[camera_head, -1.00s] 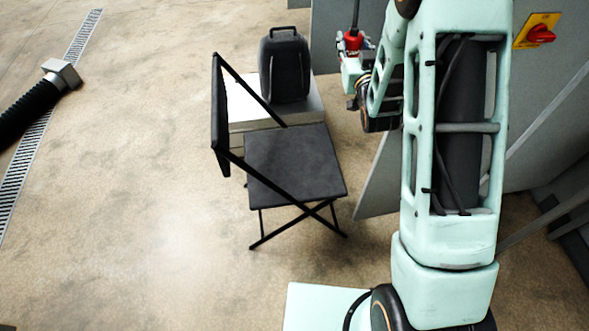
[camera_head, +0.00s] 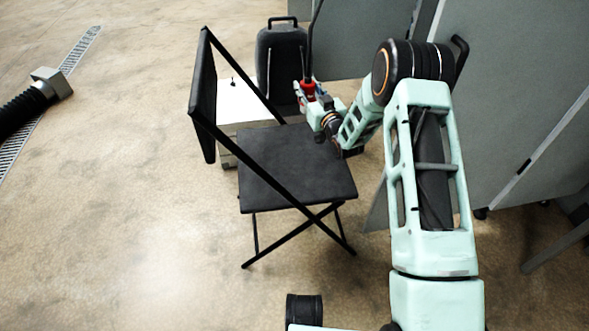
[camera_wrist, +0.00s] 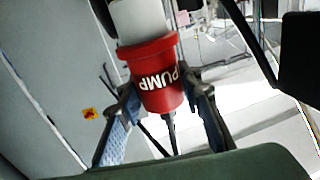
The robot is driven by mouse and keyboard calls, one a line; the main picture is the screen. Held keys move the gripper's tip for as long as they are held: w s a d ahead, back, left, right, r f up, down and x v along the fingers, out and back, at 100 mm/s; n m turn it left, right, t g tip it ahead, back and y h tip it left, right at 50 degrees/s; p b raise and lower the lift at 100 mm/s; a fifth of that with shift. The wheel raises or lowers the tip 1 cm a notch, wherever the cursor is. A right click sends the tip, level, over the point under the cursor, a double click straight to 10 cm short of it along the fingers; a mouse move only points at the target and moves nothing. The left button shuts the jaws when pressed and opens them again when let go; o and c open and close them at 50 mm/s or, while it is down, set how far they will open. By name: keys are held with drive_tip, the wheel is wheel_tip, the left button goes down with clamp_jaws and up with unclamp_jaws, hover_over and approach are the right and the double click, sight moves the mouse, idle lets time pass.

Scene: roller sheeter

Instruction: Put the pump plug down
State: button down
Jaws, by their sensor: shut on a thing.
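The pump plug (camera_wrist: 157,82) is red with white letters PUMP and a pale upper part in the wrist view. My gripper (camera_wrist: 163,98) is shut on it, one finger on each side. A dark cable hangs below the plug. In the head view the red plug (camera_head: 308,88) is held up at my gripper (camera_head: 312,98), in front of the right side of a black case. A dark cable rises from it. I cannot tell how high it is above any surface.
A black folding chair (camera_head: 290,175) stands in front of a low white-topped box (camera_head: 233,103). The black case (camera_head: 281,62) stands behind it. Grey panels (camera_head: 520,110) rise at the right. A black hose (camera_head: 25,103) lies at the left; the floor between is clear.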

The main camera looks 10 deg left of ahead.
drive_tip(key=shift+a+f+b, duration=0.2)
drive_tip(key=shift+f+b, duration=0.1)
drive_tip(key=shift+f, duration=0.6)
drive_tip(key=s+f+b, duration=0.1)
drive_tip(key=s+f, duration=0.3)
drive_tip(key=s+d+f+b, duration=0.1)
drive_tip(key=s+f+b, duration=0.1)
drive_tip(key=s+f, duration=0.2)
drive_tip(key=s+d+f+b, duration=0.1)
drive_tip(key=s+f+b, duration=0.1)
drive_tip(key=s+f, duration=0.3)
drive_tip(key=shift+s, duration=0.25)
drive_tip(key=shift+r, duration=0.15)
drive_tip(key=c, duration=1.8)
unclamp_jaws()
drive_tip(key=shift+f, duration=0.2)
drive_tip(key=o, duration=0.4)
